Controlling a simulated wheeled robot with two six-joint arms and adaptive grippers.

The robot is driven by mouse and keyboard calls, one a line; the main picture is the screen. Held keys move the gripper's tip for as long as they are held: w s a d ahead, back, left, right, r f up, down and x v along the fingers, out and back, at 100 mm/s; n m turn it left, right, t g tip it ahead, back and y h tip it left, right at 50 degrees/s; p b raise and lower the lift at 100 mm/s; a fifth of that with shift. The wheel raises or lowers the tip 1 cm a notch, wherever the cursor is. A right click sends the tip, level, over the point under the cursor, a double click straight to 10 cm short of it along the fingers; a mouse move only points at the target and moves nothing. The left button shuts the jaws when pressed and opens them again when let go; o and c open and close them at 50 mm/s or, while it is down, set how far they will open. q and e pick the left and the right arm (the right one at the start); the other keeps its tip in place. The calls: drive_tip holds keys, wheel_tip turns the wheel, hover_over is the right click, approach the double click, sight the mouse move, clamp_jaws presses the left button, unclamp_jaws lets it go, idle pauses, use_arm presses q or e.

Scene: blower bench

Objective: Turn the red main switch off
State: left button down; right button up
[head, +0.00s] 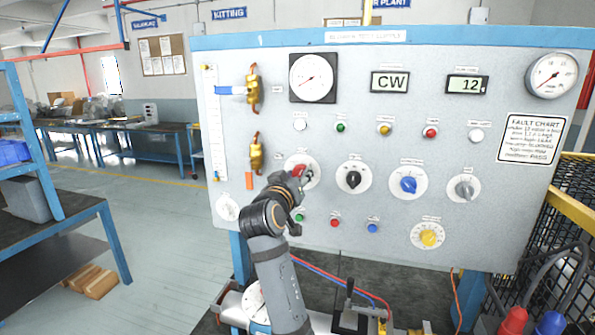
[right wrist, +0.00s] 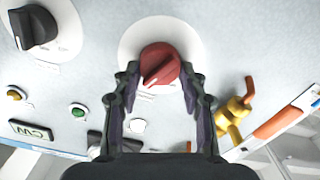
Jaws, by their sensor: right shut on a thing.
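The red main switch (head: 298,167) is a round red knob on a white disc, on the left part of the grey panel. In the right wrist view the red knob (right wrist: 161,62) has a white pointer line slanting to the lower left. My right gripper (head: 303,174) is at the switch, partly covering it in the head view. In the right wrist view its two fingers (right wrist: 160,74) lie on either side of the knob and are shut on it. The switch's markings cannot be read. My left gripper is in neither view.
Black (head: 352,178), blue (head: 409,185) and grey (head: 465,188) knobs stand in a row to the right. Small buttons, including a red one (head: 334,223), sit below. Brass valves (head: 256,153) are on the left. The panel face is otherwise flat.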

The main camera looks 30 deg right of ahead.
drive_tip(key=n+p, duration=0.2)
drive_tip(key=n, duration=0.1)
drive_tip(key=shift+r+n+p, duration=0.1)
drive_tip(key=shift+n+p, duration=0.2)
drive_tip(key=shift+n, duration=0.1)
drive_tip(key=n+p, duration=0.3)
drive_tip(key=shift+w+a+n, duration=0.1)
drive_tip(key=shift+n, duration=0.2)
drive_tip(key=n+p, duration=0.4)
drive_tip(key=n, duration=0.1)
drive_tip(key=shift+p, duration=0.35)
drive_tip(key=shift+f+n+p, duration=0.25)
drive_tip(key=shift+n+p, duration=0.55)
drive_tip(key=shift+n, duration=0.1)
drive_tip(key=o, duration=1.2)
drive_tip(key=shift+f, duration=0.1)
drive_tip(key=shift+c, duration=0.2)
